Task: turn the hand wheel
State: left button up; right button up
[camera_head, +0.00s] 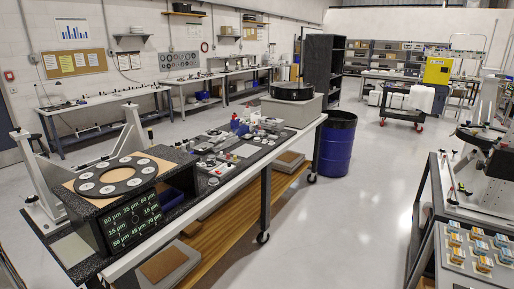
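I cannot make out a hand wheel for certain. A flat black ring with several white round discs (117,176) lies on top of a dark box at the front left of the long bench (232,172). The box's front panel (131,221) shows green and white size markings. A round black drum-like part (291,91) sits on a grey block at the bench's far end. Small fittings and knobs (215,160) stand on the bench between them, too small to tell apart. Neither of my grippers is in view.
A blue barrel (335,147) with a black top stands beside the bench's far end. A dark cart with a tray of small coloured blocks (478,248) is at the right edge. The grey floor (350,220) between bench and cart is clear. Wall benches line the back left.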

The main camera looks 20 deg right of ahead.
aim_at(480, 165)
jog(key=i+z, duration=0.25)
jog(key=z, duration=0.2)
jog(key=i+z, duration=0.25)
jog(key=z, duration=0.25)
jog(key=i+z, duration=0.25)
jog(key=z, duration=0.2)
jog(key=i+j+z, duration=0.2)
jog(key=z, duration=0.25)
jog(key=i+j+z, duration=0.15)
jog(key=z, duration=0.3)
jog(key=i+j+z, duration=0.4)
jog(key=j, duration=0.2)
jog(key=i+j+u, duration=0.1)
jog(key=i+j, duration=0.65)
jog(key=i+j+u, duration=0.15)
jog(key=i+j, duration=0.55)
jog(key=i, duration=0.25)
